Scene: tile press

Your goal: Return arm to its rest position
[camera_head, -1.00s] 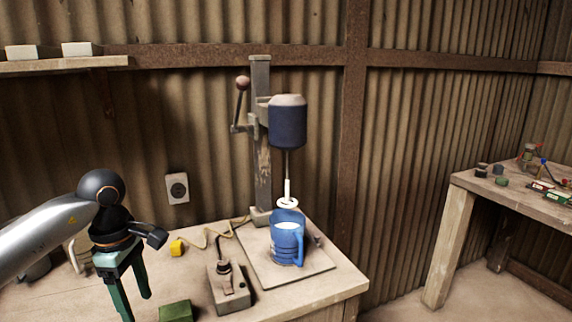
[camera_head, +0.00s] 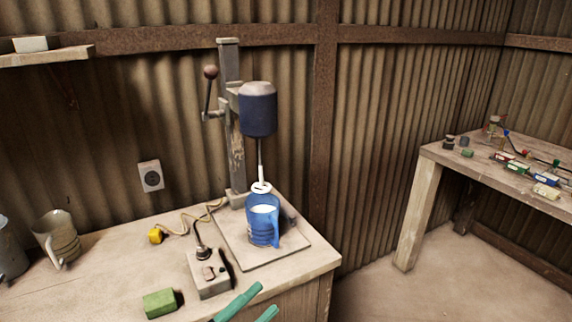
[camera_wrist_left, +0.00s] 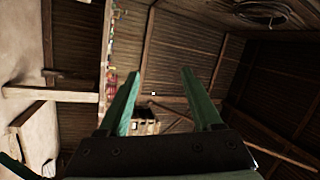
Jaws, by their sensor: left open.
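My left gripper (camera_head: 252,304) shows only by its green fingertips at the bottom edge of the head view, in front of the workbench. In the left wrist view my left gripper (camera_wrist_left: 157,88) has its two green fingers apart with nothing between them. The left arm itself is out of the head view.
The workbench (camera_head: 110,260) holds a drill-press-like mixer (camera_head: 258,110) over a blue jug (camera_head: 262,222), a switch box (camera_head: 208,274), a green block (camera_head: 159,303) and a beige mug (camera_head: 57,238). A second table (camera_head: 480,165) stands right. Floor between is clear.

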